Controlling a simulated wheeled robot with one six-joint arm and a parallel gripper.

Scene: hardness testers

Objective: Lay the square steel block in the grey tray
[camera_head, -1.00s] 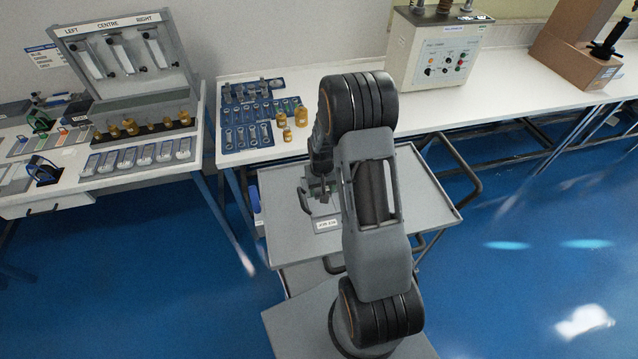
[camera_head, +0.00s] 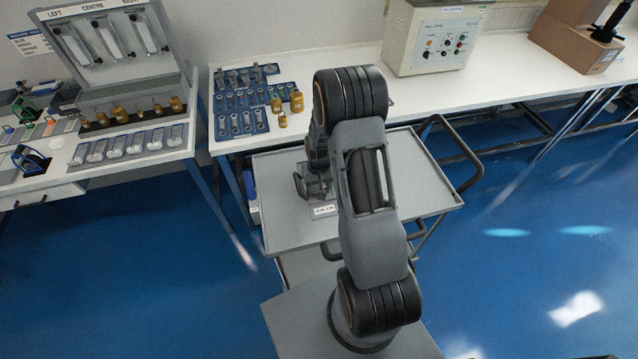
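My gripper (camera_head: 314,186) is at the end of my arm, low over the left part of a grey trolley top (camera_head: 420,195). My arm hides much of it, and it is too small to tell whether its fingers are open or shut. I cannot make out the square steel block; it may be hidden at the gripper. A small white label (camera_head: 324,210) lies just in front of the gripper. I cannot tell a separate grey tray from the trolley's flat, rimmed top.
A white bench (camera_head: 520,75) runs behind the trolley, with blue mats holding small tools (camera_head: 241,122), brass weights (camera_head: 296,100) and a control box (camera_head: 436,40). A second bench at left holds a grey case (camera_head: 130,80). The trolley's right side is bare.

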